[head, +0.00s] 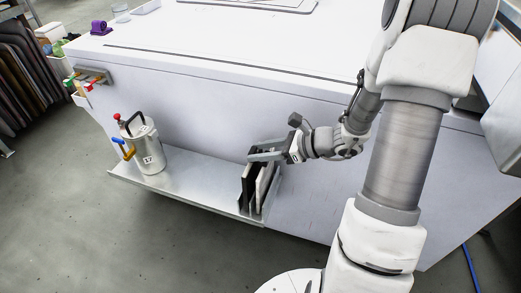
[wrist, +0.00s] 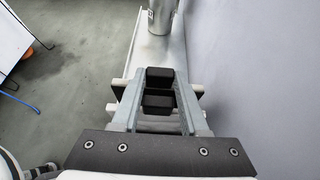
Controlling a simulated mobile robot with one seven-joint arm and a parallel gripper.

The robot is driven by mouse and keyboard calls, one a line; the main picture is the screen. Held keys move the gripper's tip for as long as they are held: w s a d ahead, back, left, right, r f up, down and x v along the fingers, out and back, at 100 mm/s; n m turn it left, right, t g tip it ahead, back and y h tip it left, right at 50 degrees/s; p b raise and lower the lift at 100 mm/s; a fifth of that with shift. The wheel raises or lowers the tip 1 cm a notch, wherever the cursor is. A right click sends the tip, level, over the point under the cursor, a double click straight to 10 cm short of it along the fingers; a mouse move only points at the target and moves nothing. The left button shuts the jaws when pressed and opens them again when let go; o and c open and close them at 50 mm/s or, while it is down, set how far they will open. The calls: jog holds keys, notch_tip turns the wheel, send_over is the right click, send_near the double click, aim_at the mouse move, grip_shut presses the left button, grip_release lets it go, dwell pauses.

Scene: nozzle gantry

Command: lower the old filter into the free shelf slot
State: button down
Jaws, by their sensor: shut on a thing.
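My gripper (head: 255,154) is at the right end of the low metal shelf (head: 196,178), just above a group of upright thin panels. A dark panel (head: 247,187) and a paler panel (head: 265,181) stand out in the head view. My gripper is shut on the old filter; its fingers hide the held edge, and I cannot tell which panel it is or whether its bottom touches the shelf. In the wrist view, the black pads of my gripper (wrist: 159,91) are over the shelf, with pale edges showing on both sides. The free slot is not clearly visible.
A metal canister (head: 150,150) with a black handle and red and yellow valves stands toward the shelf's left end. The shelf between it and the panels is clear. The white bench wall (head: 215,108) rises close behind. A blue cable (wrist: 20,101) lies on the floor.

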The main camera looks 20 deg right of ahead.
jog(key=shift+f, duration=0.15)
jog(key=shift+c, duration=1.7)
grip_release()
jog(key=p+v, duration=0.6)
jog(key=v, duration=1.1)
jog(key=shift+d, duration=0.25)
jog(key=shift+s, duration=0.15)
